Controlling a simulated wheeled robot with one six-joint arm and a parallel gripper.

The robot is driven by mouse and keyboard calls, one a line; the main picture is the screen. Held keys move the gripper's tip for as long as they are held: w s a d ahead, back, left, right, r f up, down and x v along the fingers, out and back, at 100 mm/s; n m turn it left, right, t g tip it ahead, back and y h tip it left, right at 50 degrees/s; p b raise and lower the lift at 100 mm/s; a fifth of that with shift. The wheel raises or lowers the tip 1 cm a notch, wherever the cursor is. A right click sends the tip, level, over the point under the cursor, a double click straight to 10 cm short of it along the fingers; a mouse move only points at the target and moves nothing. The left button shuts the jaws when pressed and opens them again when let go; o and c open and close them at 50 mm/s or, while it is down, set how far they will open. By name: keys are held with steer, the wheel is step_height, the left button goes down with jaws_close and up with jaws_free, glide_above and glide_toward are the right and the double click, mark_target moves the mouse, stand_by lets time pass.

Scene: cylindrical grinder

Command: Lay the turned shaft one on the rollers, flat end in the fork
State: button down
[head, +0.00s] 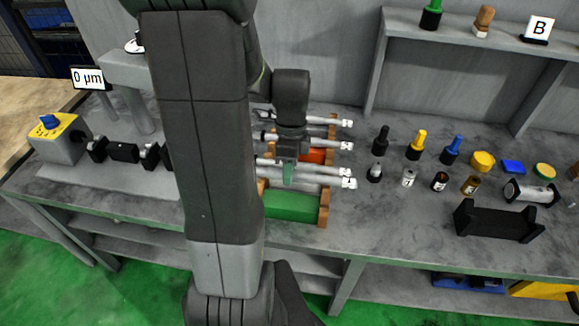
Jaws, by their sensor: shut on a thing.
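Several silver turned shafts lie side by side across a wooden rack (323,212) in the middle of the bench, their stepped ends pointing right. My gripper (288,174) points down over the rack and is shut on a shaft (325,170), one of the two nearest the front. Whether this shaft is lifted clear of the rack is hard to tell. Another shaft (335,183) lies just in front of it. The measuring fixture is at left, with black supports (123,152) beside a yellow box (52,143). I cannot make out the rollers or fork; my arm hides the fixture's right part.
A display reading 0 µm (89,78) and a grey stand (135,110) rise behind the fixture. Right of the rack are several small bottles and capped tools, a black cradle (498,220) and a silver cylinder (531,192). A shelf (450,40) stands at the back right.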

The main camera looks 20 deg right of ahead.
mark_target(288, 202)
steer(key=shift+r, duration=0.1)
stand_by(0.4)
steer(key=shift+f+b, duration=3.05)
steer(key=shift+f, duration=1.3)
steer(key=c, duration=1.1)
jaws_free()
steer(key=shift+o, duration=0.2)
step_height(288, 202, up, 14)
steer(key=w+d, duration=0.1)
steer(key=w, duration=0.1)
steer(key=shift+w+d+f+p, duration=0.2)
steer(key=shift+p, duration=0.15)
